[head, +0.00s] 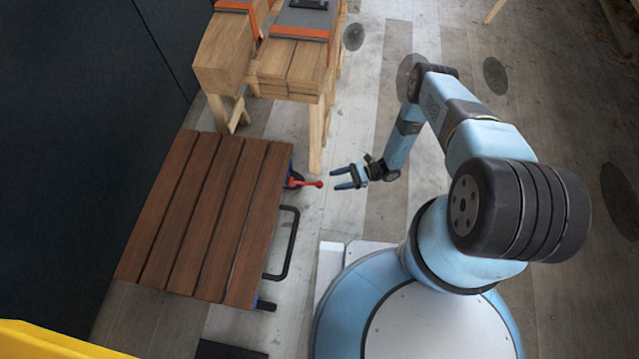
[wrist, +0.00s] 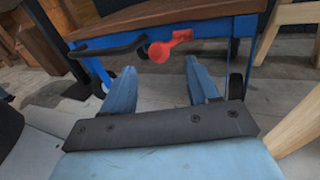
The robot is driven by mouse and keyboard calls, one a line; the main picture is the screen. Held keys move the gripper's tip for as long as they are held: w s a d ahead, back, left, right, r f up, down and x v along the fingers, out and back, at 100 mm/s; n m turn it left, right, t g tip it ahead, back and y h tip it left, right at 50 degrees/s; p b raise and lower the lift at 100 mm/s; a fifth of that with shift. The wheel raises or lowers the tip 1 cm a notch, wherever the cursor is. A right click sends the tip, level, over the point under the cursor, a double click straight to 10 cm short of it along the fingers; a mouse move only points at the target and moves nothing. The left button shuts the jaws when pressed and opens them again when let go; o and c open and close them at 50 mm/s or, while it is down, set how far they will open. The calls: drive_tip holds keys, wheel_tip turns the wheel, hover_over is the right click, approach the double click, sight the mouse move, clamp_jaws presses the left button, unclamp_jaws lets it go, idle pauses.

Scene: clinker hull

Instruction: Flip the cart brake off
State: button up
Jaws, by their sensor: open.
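The cart (head: 205,220) has a slatted brown wooden top and stands left of my arm in the head view. Its blue frame (wrist: 215,32) shows in the wrist view. The brake lever (head: 311,184) is red with a round knob and sticks out from the cart's right side near a wheel. In the wrist view the red lever (wrist: 168,47) is ahead of my fingers, between them and a little above. My gripper (head: 338,178) is open and empty, a short gap to the right of the knob. Its two blue fingers (wrist: 160,88) point towards the cart.
A black handle loop (head: 290,245) sticks out of the cart's right side, nearer me than the lever. A wooden trestle (head: 316,125) with timber and orange straps stands just behind the cart. A yellow object (head: 50,342) is at the lower left. Floor right of my arm is mostly clear.

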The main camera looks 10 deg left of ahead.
sight(320, 183)
drive_tip(key=x, duration=0.7)
drive_tip(key=shift+s+a, duration=0.1)
drive_tip(key=shift+a, duration=0.1)
drive_tip(key=shift+c, duration=0.2)
clamp_jaws()
drive_tip(key=shift+a, duration=0.2)
drive_tip(key=shift+d+r, duration=0.1)
drive_tip(key=shift+d, duration=0.05)
